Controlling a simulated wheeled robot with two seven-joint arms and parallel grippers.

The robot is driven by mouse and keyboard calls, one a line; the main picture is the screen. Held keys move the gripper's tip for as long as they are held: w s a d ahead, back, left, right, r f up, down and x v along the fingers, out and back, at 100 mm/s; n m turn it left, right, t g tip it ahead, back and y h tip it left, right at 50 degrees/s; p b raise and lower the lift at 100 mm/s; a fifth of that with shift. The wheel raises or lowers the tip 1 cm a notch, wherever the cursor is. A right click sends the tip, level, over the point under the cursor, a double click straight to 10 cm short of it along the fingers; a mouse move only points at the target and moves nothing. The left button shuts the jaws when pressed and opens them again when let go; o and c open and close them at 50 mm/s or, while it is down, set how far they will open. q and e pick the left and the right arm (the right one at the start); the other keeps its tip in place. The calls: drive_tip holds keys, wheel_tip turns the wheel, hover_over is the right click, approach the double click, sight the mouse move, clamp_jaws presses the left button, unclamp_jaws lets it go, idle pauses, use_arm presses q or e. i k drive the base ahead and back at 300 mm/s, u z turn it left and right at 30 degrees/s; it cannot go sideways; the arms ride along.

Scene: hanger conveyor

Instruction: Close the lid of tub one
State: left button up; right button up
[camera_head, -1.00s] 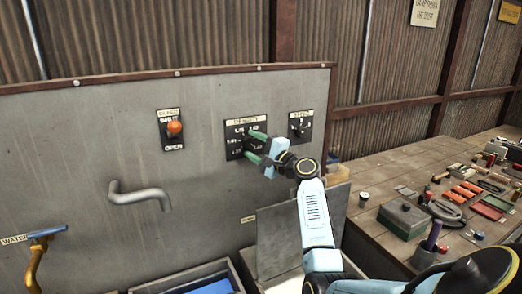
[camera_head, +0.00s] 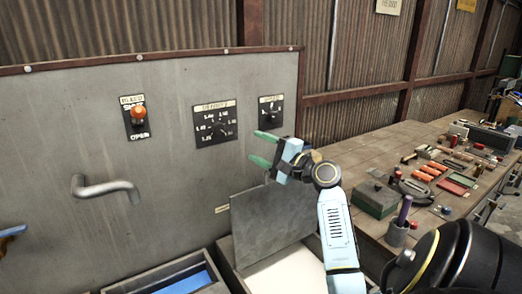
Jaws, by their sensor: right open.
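A grey flat lid (camera_head: 270,225) stands raised and tilted against the panel, behind an open tub (camera_head: 232,268) with white contents. Another open tub (camera_head: 165,282) with blue contents is to its left, cut off by the bottom edge. I cannot read which one is tub one; a small label (camera_head: 222,209) beside the lid is too small to read. My right gripper (camera_head: 259,148) has green fingers and is open and empty. It is above the lid's top edge in the picture, in front of the panel.
The grey panel (camera_head: 60,130) carries a red-knobbed bleed lever (camera_head: 137,115), a density dial (camera_head: 215,127), a speed knob (camera_head: 270,112) and a bent pipe (camera_head: 105,188). A workbench (camera_head: 345,160) at the right holds a green box (camera_head: 374,199), a cup (camera_head: 397,233) and several tools.

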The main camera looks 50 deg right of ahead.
sight(266, 219)
drive_tip(key=k, duration=1)
